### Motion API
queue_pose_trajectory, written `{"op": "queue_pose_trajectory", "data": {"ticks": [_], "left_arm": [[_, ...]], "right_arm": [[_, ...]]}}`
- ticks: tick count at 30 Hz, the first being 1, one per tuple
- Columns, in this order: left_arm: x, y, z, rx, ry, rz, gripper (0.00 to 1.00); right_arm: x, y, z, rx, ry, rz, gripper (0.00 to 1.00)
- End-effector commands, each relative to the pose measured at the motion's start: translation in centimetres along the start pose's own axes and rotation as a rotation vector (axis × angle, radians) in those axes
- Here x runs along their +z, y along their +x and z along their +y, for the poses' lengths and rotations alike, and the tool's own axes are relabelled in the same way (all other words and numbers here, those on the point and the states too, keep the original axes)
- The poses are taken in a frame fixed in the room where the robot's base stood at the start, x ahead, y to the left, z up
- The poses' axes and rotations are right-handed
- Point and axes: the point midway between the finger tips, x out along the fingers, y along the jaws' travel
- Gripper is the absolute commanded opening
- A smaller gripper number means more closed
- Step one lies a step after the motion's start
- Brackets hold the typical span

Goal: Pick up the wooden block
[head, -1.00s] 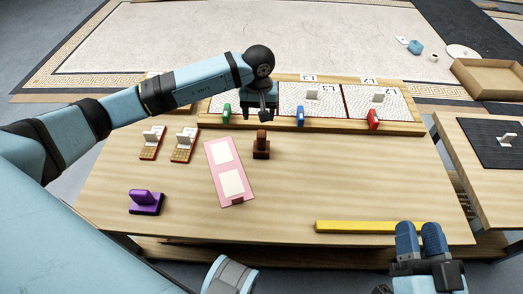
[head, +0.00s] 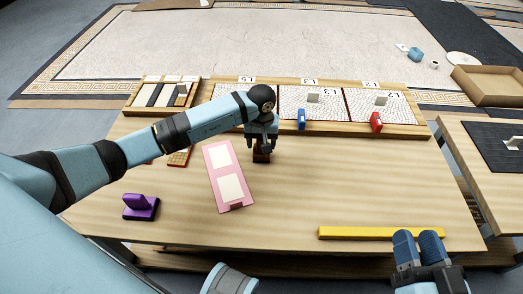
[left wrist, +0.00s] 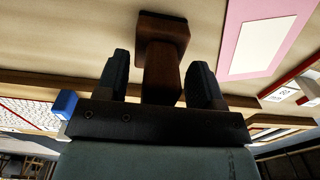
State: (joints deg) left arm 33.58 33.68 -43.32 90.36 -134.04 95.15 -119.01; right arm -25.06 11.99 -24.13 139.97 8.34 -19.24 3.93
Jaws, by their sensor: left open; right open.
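The brown wooden block (head: 261,157) stands on the table just right of the pink panel. It has a wide base and a narrower upright part. My left gripper (head: 262,141) is directly over it, open, and hides most of its upper part. In the left wrist view, the block (left wrist: 163,75) rises between the two open fingers of the left gripper (left wrist: 160,70), with gaps visible on both sides. My right gripper (head: 417,240) is open and empty at the table's front right, far from the block.
A pink panel (head: 223,180) with cream squares lies close left of the block. A purple handled block (head: 140,207) is at the front left and a yellow bar (head: 365,233) at the front right. Mosaic trays with a blue (head: 302,119) and a red handle (head: 376,122) line the back.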

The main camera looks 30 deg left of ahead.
Motion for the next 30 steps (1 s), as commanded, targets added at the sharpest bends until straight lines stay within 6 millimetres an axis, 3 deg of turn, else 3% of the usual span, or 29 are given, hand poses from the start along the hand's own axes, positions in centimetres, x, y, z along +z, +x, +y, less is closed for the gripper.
{"op": "queue_pose_trajectory", "data": {"ticks": [3, 4, 9, 11, 23, 30], "left_arm": [[0.0, -0.1, 0.0, 0.000, 0.000, 0.000, 0.62], [0.0, -0.1, 0.0, 0.000, 0.000, 0.000, 0.57], [0.0, -0.1, 0.0, 0.000, 0.000, 0.000, 0.18], [0.0, -0.1, 0.0, 0.000, 0.000, 0.000, 0.08], [-0.1, -0.9, 0.0, 0.000, -0.001, 0.003, 0.08], [-0.2, -4.8, 0.0, 0.001, 0.000, 0.006, 0.08]], "right_arm": [[-0.1, 0.0, 0.0, 0.000, 0.000, 0.001, 0.42], [-0.1, 0.0, 0.0, 0.000, 0.000, 0.001, 0.42], [-0.1, 0.0, 0.0, 0.000, 0.000, 0.002, 0.42], [-0.1, 0.0, 0.0, 0.000, 0.000, 0.002, 0.42], [-0.5, 0.0, -0.1, 0.000, -0.002, 0.008, 0.42], [-2.1, -0.1, -0.4, 0.006, -0.003, 0.059, 0.42]]}}
